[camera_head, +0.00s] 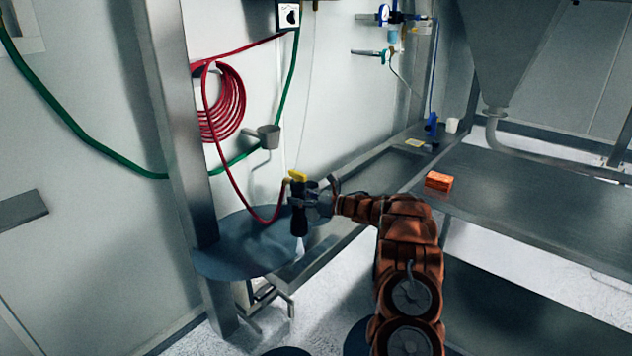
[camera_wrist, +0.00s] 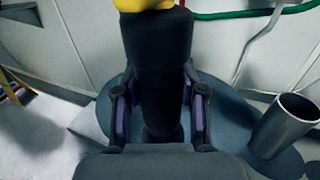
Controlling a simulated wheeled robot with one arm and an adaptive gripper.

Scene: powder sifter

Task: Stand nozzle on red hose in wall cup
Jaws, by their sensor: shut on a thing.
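The nozzle (camera_head: 299,215) is a black upright cylinder with a yellow top (camera_head: 297,176), joined to the end of the red hose (camera_head: 226,172). My gripper (camera_head: 312,206) is shut on the nozzle's black body and holds it upright, in front of the round dark plate. In the wrist view the nozzle (camera_wrist: 158,60) stands between the two fingers (camera_wrist: 157,115), its yellow top cut off by the upper edge. The grey wall cup (camera_head: 269,137) is on the wall, up and left of the nozzle. It also shows in the wrist view (camera_wrist: 284,125), right of my gripper, its mouth open.
The red hose hangs coiled on the wall, with one loop hanging down to the nozzle. A green hose (camera_head: 140,174) runs along the wall behind the cup. A metal post (camera_head: 180,130) stands left. An orange block (camera_head: 438,181) lies on the bench at right.

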